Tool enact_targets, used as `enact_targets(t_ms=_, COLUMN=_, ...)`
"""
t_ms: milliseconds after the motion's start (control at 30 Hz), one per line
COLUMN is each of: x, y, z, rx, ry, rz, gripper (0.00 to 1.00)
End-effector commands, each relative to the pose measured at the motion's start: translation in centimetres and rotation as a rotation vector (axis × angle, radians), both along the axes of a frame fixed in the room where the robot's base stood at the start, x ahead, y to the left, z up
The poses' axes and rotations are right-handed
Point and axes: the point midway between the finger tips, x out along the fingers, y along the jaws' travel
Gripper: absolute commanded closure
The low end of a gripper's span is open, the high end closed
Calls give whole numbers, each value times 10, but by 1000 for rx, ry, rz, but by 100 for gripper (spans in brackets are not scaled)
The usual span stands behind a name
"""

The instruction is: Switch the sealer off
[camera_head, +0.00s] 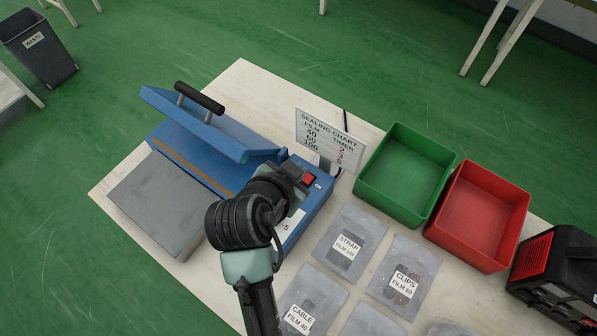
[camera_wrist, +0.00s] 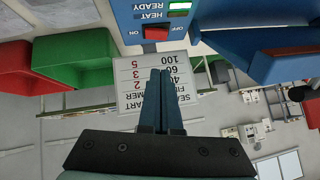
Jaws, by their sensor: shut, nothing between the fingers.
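The sealer (camera_head: 232,150) is a blue machine on the table with its lid raised; a black handle (camera_head: 200,98) is on the lid. A red rocker switch (camera_head: 309,180) is on its control box; the wrist view shows the switch (camera_wrist: 155,33) upside down between the labels ON and OFF. Above it are HEAT and READY lights (camera_wrist: 180,9); at least one looks green. My gripper (camera_wrist: 160,72) is shut and empty, its tips just below the switch in the wrist picture. Contact cannot be told. In the head view my wrist hides part of the control box.
A sealing chart sign (camera_head: 330,137) stands behind the control box. A green bin (camera_head: 405,210) and a red bin (camera_head: 478,252) stand to the right. Labelled bags (camera_head: 346,235) lie in front of them. A black-and-red machine (camera_head: 560,270) is at the right edge.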

Motion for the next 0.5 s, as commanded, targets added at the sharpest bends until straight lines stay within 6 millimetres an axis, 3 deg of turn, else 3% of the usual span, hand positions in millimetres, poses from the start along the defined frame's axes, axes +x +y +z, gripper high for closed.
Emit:
enact_targets(t_ms=167, x=23, y=-10, z=-24, rx=1, ry=2, rz=-2, gripper=100)
enact_targets(t_ms=300, x=23, y=-5, z=-46, rx=-1, ry=3, rz=0, gripper=100)
enact_targets(t_ms=500, x=25, y=-2, z=-59, rx=1, ry=0, rz=1, gripper=100)
